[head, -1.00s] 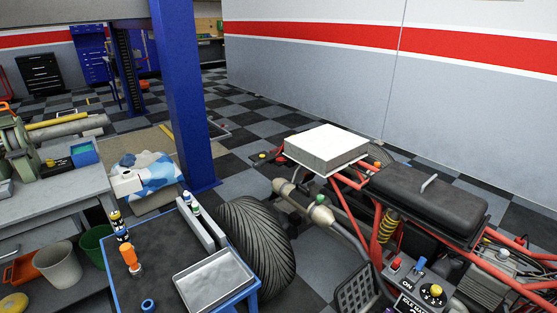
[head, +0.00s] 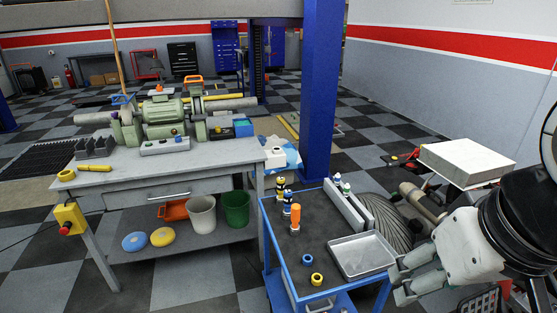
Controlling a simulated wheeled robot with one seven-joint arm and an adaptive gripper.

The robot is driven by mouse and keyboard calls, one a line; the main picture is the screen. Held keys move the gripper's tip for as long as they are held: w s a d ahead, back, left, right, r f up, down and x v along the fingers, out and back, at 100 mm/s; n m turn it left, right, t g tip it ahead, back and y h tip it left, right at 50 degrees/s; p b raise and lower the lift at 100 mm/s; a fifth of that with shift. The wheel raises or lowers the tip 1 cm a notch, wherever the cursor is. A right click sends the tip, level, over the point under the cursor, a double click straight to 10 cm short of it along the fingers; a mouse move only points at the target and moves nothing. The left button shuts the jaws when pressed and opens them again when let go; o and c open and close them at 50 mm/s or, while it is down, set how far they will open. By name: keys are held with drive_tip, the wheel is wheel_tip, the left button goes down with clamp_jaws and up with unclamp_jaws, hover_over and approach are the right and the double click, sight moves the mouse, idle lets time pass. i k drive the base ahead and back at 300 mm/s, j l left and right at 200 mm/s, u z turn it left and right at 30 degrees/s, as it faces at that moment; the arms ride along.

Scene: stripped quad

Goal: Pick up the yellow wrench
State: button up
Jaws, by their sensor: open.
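A long yellow item (head: 94,168), perhaps the yellow wrench, lies near the left front of the grey workbench (head: 190,180). A yellow round piece (head: 66,175) sits at its left end; I cannot tell whether they are joined. My gripper (head: 399,282) is at the lower right, beside the blue cart and just right of its metal tray. Its fingers are apart with nothing between them. It is far to the right of the workbench.
The blue cart (head: 294,267) holds a metal tray (head: 362,255), an orange-handled tool (head: 295,218), bottles and a yellow ring (head: 317,279). A green machine (head: 165,118) stands on the workbench. A blue post (head: 320,90) rises behind the cart. Checkered floor is open at lower left.

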sight(280, 181)
drive_tip(key=u, duration=0.25)
drive_tip(key=i+j+u, duration=0.5)
drive_tip(key=u, duration=0.2)
drive_tip(key=i+j+u, duration=0.15)
drive_tip(key=i+u, duration=0.15)
drive_tip(key=i+j+u, duration=0.1)
drive_tip(key=i+u, duration=0.25)
drive_tip(key=i+z, duration=0.35)
drive_tip(key=i+j+z, duration=0.35)
drive_tip(key=i+z, duration=0.2)
drive_tip(key=z, duration=0.2)
drive_tip(key=i+j+z, duration=0.15)
drive_tip(key=z, duration=0.3)
drive_tip(key=i+j+z, duration=0.15)
drive_tip(key=z, duration=0.25)
drive_tip(key=i+j+z, duration=0.25)
drive_tip(key=z, duration=0.2)
